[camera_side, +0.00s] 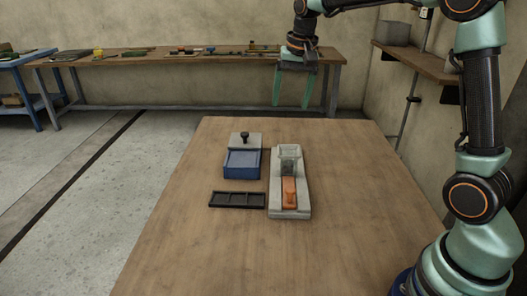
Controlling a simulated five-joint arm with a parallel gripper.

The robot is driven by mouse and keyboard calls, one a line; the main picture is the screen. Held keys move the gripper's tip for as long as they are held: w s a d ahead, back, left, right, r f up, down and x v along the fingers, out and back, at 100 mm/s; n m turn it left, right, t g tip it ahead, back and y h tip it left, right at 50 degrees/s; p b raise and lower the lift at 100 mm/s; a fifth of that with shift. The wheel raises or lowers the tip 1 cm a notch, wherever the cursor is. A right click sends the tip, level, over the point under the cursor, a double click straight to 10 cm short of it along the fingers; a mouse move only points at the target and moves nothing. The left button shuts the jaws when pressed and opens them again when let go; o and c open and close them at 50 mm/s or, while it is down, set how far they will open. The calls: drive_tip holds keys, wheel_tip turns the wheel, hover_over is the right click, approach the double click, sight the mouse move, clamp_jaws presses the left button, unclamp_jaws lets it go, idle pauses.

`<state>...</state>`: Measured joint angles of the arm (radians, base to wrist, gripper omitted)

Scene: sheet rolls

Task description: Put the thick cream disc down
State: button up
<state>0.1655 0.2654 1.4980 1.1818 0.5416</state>
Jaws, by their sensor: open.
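I see no thick cream disc in the side view. My gripper (292,99) hangs high at the top middle, above the far part of the table. Its two green fingers point down and stand apart, with nothing visible between them. Below it on the table stands a long grey fixture (290,210) with a greyish hopper (289,157) at its far end and an orange piece (289,193) in its channel. Whether anything lies inside the hopper is too small to tell.
Left of the fixture stands a blue box (241,172), with a grey block and black knob (244,138) behind it. A black compartmented tray (237,206) lies in front of the box. The wooden table (200,255) is clear in front. A cluttered workbench (215,59) stands behind.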

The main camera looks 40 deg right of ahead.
drive_tip(key=w+d+f+m+g, duration=0.1)
drive_tip(key=w+d+f+m, duration=0.25)
drive_tip(key=f, duration=0.25)
drive_tip(key=w+d+f+m+g, duration=0.1)
drive_tip(key=w+d+f+m, duration=0.1)
drive_tip(key=w+d+f, duration=0.3)
drive_tip(key=f, duration=0.4)
drive_tip(key=s+f, duration=0.1)
drive_tip(key=f, duration=0.8)
drive_tip(key=shift+s+a, duration=0.15)
drive_tip(key=shift+a, duration=0.25)
clamp_jaws()
